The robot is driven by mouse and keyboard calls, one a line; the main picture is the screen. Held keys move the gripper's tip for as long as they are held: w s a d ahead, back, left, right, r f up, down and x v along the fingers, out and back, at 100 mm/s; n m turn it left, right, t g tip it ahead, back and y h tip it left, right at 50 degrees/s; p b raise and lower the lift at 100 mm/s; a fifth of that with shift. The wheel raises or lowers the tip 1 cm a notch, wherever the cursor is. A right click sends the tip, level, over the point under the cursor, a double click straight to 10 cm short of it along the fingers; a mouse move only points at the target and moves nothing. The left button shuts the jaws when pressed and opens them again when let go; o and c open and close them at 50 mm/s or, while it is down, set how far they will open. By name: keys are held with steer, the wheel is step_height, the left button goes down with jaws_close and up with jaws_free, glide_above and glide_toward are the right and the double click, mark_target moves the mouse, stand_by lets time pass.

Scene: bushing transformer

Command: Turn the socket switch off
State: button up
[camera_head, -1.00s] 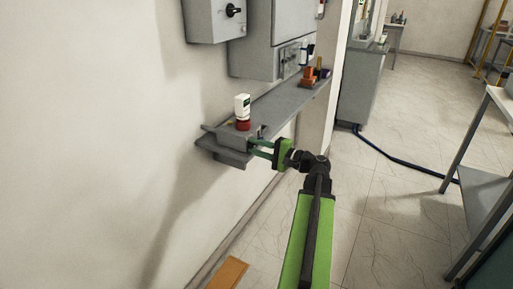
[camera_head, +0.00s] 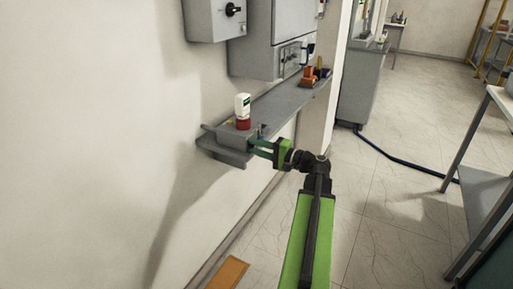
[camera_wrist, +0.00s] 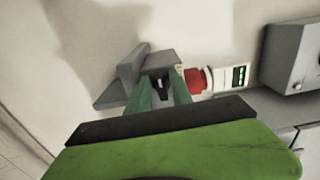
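The socket is a grey box (camera_head: 228,136) at the near end of the wall shelf. Its dark switch (camera_wrist: 163,89) shows in the wrist view on the box's front face, between my fingertips; its exact position is hard to read. My gripper (camera_head: 254,146) is at that face with its green fingers close together around the switch. The two fingers (camera_wrist: 162,92) stand one on each side of it in the wrist view and partly hide it.
Grey cabinets (camera_head: 213,20) hang above. A metal table (camera_head: 485,200) stands at right. A dark cable (camera_head: 395,158) lies on the floor.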

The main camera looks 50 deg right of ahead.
steer(key=shift+o, duration=0.6)
steer(key=v, duration=1.7)
steer(key=shift+s, duration=0.25)
